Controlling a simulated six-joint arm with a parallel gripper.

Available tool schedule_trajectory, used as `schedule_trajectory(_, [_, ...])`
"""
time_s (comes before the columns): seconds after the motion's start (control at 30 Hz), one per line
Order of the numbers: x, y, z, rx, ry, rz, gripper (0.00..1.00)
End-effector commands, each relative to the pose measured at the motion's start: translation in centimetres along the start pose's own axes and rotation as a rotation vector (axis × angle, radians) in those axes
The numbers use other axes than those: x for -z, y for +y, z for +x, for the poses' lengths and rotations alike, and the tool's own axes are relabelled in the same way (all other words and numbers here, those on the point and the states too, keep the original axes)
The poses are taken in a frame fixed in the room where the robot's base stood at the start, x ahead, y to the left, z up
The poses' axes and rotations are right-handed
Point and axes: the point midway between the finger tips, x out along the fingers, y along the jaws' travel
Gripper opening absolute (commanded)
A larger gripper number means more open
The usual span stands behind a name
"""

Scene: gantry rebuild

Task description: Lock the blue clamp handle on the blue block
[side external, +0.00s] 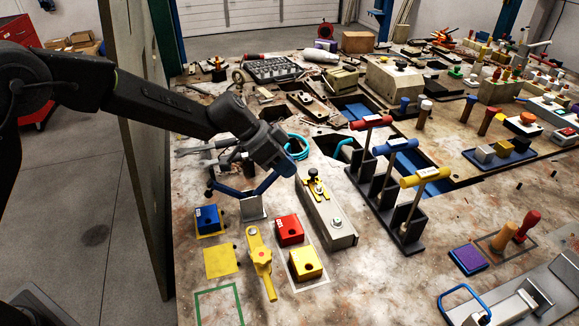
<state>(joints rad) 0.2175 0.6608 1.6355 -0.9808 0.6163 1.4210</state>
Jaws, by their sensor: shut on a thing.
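The blue block (208,219) sits on a yellow-edged pad at the left of the work area. The blue clamp handle (238,192) is a bent blue bar behind and to the right of the block, above a small grey metal base (252,208). My gripper (283,166) comes down from the upper left and is shut on the raised right end of the handle. The fingertips and the exact grip are partly hidden by the gripper body. The handle's left end is close to the block's rear; whether they touch, I cannot tell.
A yellow clamp handle (260,262), a red block (289,230) and a yellow block (305,263) are in front. A grey bar fixture (327,215) stands just right of my gripper, with three T-handles beyond. A yellow square (220,261) is bare.

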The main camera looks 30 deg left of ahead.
Motion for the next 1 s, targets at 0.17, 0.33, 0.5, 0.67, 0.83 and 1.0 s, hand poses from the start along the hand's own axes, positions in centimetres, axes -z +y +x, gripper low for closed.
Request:
schedule_trajectory(0.17, [-0.3, 0.3, -1.2, 0.004, 0.111, 0.017, 0.0])
schedule_trajectory(0.33, [-0.6, 0.5, -2.1, 0.006, 0.215, 0.038, 0.0])
schedule_trajectory(0.5, [-1.0, 0.6, -3.0, 0.007, 0.309, 0.057, 0.0])
schedule_trajectory(0.67, [-1.3, 0.7, -3.6, 0.009, 0.382, 0.073, 0.0])
schedule_trajectory(0.83, [-1.6, 0.8, -4.0, 0.011, 0.441, 0.085, 0.0])
schedule_trajectory(1.0, [-1.8, 0.8, -4.3, 0.013, 0.476, 0.093, 0.0])
